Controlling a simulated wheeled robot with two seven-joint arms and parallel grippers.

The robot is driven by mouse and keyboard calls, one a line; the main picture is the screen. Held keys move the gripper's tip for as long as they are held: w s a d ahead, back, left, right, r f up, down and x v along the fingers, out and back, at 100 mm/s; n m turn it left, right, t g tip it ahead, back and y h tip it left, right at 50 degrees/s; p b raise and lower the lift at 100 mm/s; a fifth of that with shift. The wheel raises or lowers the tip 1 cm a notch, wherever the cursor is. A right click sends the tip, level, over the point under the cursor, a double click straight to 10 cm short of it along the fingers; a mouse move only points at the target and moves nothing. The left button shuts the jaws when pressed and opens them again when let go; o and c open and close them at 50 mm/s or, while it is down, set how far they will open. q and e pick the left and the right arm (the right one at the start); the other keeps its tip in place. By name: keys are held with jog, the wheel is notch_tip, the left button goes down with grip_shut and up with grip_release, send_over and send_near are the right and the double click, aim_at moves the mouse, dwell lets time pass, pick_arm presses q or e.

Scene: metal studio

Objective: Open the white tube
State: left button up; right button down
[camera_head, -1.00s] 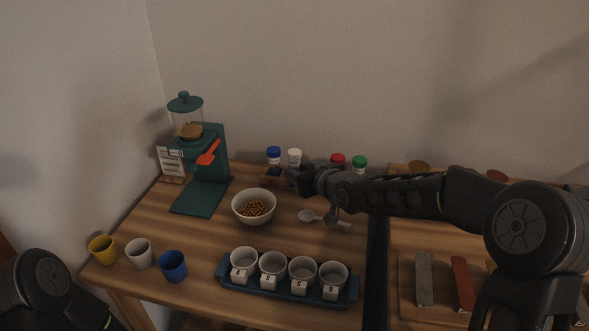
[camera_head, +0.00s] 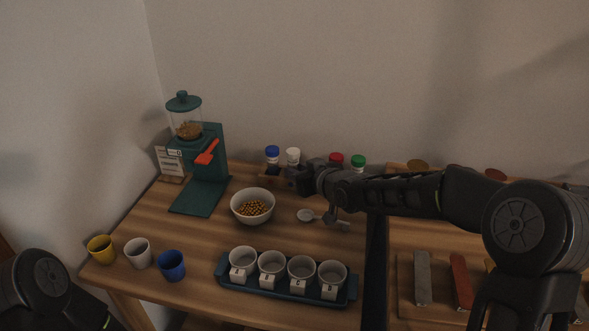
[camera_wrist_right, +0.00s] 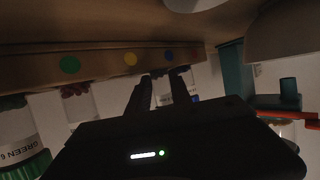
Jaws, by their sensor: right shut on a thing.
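The white tube, with its white cap (camera_head: 293,155), stands upright at the back of the table, between the blue-capped tube (camera_head: 272,153) and the red-capped tube (camera_head: 336,159). My right gripper (camera_head: 299,179) reaches in from the right, in front of the rack and below the white cap. In the right wrist view, which looks upside down, the right gripper's dark fingers (camera_wrist_right: 162,90) close around a pale tube body. The white cap is clear of the fingers in the head view. My left gripper is out of view.
A green-capped tube (camera_head: 358,162) stands further right. A bowl of brown pellets (camera_head: 240,210) and a spoon (camera_head: 306,215) lie in front. A green dispenser (camera_head: 217,150) is at left. A tray (camera_head: 222,271) of white cups and several loose cups, including a blue one (camera_head: 172,265), are near the front.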

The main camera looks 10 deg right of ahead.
jog(key=shift+r, duration=0.1)
notch_tip(320, 180, up, 10)
jog(key=p, duration=0.1)
jog(key=shift+p, duration=0.4)
jog(key=c, duration=1.7)
grip_release()
grip_shut()
